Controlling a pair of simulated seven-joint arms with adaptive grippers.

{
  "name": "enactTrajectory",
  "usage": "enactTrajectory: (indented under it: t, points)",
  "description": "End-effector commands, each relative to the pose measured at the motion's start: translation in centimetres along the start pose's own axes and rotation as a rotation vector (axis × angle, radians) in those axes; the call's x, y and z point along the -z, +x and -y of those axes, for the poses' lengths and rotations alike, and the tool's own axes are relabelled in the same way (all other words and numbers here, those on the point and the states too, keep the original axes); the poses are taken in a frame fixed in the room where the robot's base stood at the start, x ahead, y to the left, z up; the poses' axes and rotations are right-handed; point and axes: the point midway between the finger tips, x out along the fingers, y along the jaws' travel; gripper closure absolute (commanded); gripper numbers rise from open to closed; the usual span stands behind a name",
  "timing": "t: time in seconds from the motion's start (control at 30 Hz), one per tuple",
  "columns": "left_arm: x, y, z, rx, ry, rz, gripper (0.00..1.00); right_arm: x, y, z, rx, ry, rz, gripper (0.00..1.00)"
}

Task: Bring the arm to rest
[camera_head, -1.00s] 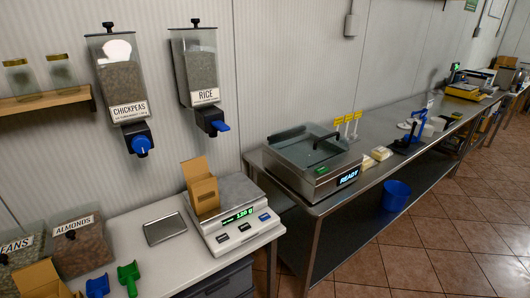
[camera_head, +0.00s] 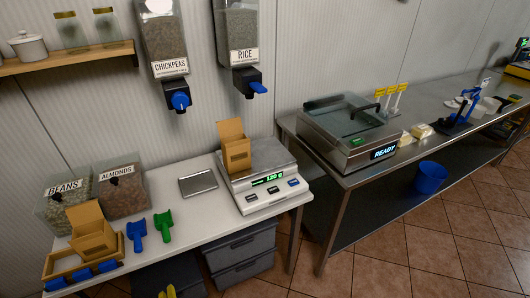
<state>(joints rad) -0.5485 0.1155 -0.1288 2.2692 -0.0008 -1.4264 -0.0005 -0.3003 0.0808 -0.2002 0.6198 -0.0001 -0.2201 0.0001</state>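Neither of my arms nor grippers shows in the head view. The white table (camera_head: 178,232) in front carries a scale (camera_head: 272,203) with a lit green display. An open cardboard box (camera_head: 236,152) stands upright on the scale's plate. Whether anything is inside the box cannot be seen.
A second open box (camera_head: 92,236), a blue scoop (camera_head: 136,229) and a green scoop (camera_head: 164,226) are at the table's left. Bins of beans (camera_head: 62,204) and almonds (camera_head: 121,190) stand behind. Chickpeas (camera_head: 165,45) and rice (camera_head: 240,38) dispensers hang above. Floor (camera_head: 400,255) is clear at right.

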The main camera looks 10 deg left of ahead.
Motion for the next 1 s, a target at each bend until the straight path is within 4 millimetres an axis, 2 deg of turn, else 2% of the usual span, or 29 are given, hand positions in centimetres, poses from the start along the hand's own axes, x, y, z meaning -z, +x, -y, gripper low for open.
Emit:
enactTrajectory:
  t: [0.23, 0.47, 0.7, 0.83, 1.0]
  points:
    - [-1.1, 6.0, -5.9, -0.096, -0.012, 0.012, 0.0, 0.0, 0.0, 0.0, 0.0, 0.0, 0.0, 0.3]
    - [-4.5, 12.9, -14.6, -0.224, -0.054, 0.037, 0.0, 0.0, 0.0, 0.0, 0.0, 0.0, 0.0, 0.3]
    - [-9.9, 17.9, -23.4, -0.342, -0.119, 0.083, 0.0, 0.0, 0.0, 0.0, 0.0, 0.0, 0.0, 0.3]
    - [-13.5, 19.4, -27.8, -0.396, -0.162, 0.114, 0.0, 0.0, 0.0, 0.0, 0.0, 0.0, 0.0, 0.3]
    - [-18.6, 20.3, -32.7, -0.452, -0.221, 0.164, 0.0, 0.0, 0.0, 0.0, 0.0, 0.001, -0.001, 0.3]
